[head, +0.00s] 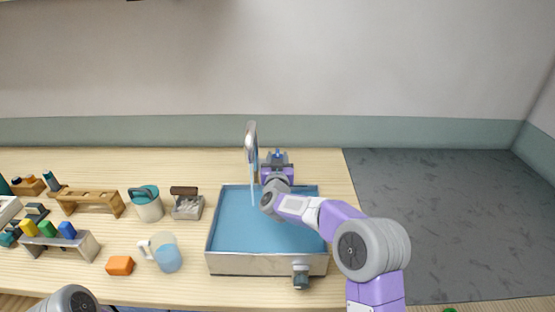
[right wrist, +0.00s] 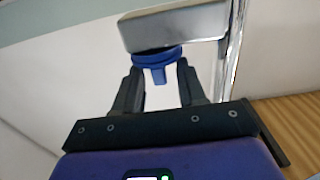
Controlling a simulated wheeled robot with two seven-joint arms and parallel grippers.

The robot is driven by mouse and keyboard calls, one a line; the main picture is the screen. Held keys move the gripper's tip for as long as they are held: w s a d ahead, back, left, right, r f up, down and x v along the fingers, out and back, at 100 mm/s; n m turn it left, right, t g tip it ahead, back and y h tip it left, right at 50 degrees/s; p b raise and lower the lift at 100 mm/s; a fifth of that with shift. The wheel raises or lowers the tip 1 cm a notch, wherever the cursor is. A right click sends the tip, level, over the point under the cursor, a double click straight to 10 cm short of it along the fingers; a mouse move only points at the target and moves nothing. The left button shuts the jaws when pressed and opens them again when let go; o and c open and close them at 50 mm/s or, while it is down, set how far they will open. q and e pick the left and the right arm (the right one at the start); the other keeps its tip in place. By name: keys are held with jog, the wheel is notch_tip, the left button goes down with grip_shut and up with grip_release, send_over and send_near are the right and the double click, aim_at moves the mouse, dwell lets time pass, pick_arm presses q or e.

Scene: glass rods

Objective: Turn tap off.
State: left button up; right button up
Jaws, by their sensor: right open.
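The metal tap (head: 251,140) stands at the back of the sink (head: 268,263). A thin pale stream seems to come down from its spout into the blue basin. In the right wrist view the tap's blue handle (right wrist: 158,60) sits under a grey metal block (right wrist: 175,27). My right gripper (head: 277,155) is behind the basin, just right of the tap. In the right wrist view the open fingers (right wrist: 158,88) stand on either side of the handle's lower part. I cannot tell whether they touch it. My left gripper is not in view; only part of my left arm shows at the bottom.
Left of the sink are a pitcher with blue liquid (head: 167,258), an orange block (head: 120,265), a teal-lidded can (head: 147,207) and a grey item with a brown top (head: 187,204). Wooden racks stand farther left. A grey surface (head: 440,225) at right is clear.

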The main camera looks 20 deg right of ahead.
jog(key=shift+w+d, duration=0.1)
jog(key=shift+w, duration=0.1)
grip_shut()
jog(key=shift+r+h+p, duration=0.1)
jog(key=shift+h+p, duration=0.2)
jog(key=shift+p, duration=0.3)
jog(key=m+g+h+p, duration=0.1)
jog(key=h+p, duration=0.1)
jog(key=m+g+h+p, duration=0.1)
jog(key=m+h+p, duration=0.1)
jog(key=a+m+g+h+p, duration=0.1)
jog(key=p, duration=0.2)
jog(key=shift+w+r+m+h, duration=0.1)
jog(key=shift+w+m+h, duration=0.2)
jog(key=shift+h, duration=0.1)
jog(key=shift+w+a+m+g+h+p, duration=0.1)
jog(key=shift+a+m+g+h+p, duration=0.05)
jog(key=shift+m+g+h+p, duration=0.95)
jog(key=shift+w+f+m+g+h, duration=0.1)
jog(key=shift+f+m+g+h, duration=0.1)
jog(key=shift+m+g+h, duration=0.8)
jog(key=shift+g, duration=0.9)
